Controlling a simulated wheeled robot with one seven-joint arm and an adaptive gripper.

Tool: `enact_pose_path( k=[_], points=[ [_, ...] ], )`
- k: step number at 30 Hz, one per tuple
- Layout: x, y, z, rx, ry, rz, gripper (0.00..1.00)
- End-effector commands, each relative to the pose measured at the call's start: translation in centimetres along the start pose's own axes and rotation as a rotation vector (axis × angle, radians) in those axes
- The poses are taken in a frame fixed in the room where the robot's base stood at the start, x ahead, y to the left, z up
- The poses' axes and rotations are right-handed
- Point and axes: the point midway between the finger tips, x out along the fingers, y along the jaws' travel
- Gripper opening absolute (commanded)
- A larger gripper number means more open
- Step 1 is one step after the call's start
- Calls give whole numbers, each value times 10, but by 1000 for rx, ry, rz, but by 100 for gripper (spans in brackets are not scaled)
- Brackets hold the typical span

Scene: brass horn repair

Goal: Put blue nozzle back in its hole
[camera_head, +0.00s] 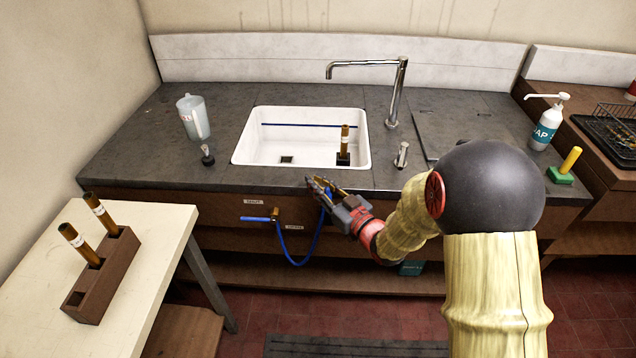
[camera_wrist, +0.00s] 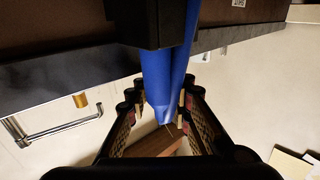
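My gripper (camera_head: 322,188) is at the front edge of the counter, just in front of the sink. Its fingers close around the blue nozzle (camera_wrist: 167,75), seen between the fingertips in the wrist view, where my gripper (camera_wrist: 162,92) fills the lower half. A black block (camera_wrist: 165,22) sits at the nozzle's far end. A blue hose (camera_head: 297,262) loops from a brass valve (camera_head: 276,213) with a blue handle (camera_head: 255,219) up to my gripper. The full finger contact is partly hidden. I cannot make out the nozzle's hole.
The white sink (camera_head: 240,150) holds a dark block with a brass tube (camera_head: 345,138). A jug (camera_head: 193,117) and a small black fitting (camera_head: 207,155) stand left of it. The tap (camera_head: 397,92) and soap bottle (camera_head: 547,125) are right. A wooden rack (camera_head: 105,280) stands on the side table (camera_head: 40,270).

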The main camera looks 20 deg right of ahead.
Motion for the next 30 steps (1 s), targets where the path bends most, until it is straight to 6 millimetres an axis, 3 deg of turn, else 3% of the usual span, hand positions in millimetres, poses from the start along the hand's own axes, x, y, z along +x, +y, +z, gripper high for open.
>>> enact_pose_path(
  k=[7,19,23,30],
  points=[
    [-1,-2,4,3,-8,-2,38],
    [-7,-2,7,6,-13,-2,38],
    [-25,-1,7,6,-13,0,38],
    [-73,1,3,3,-6,4,38]
  ],
)
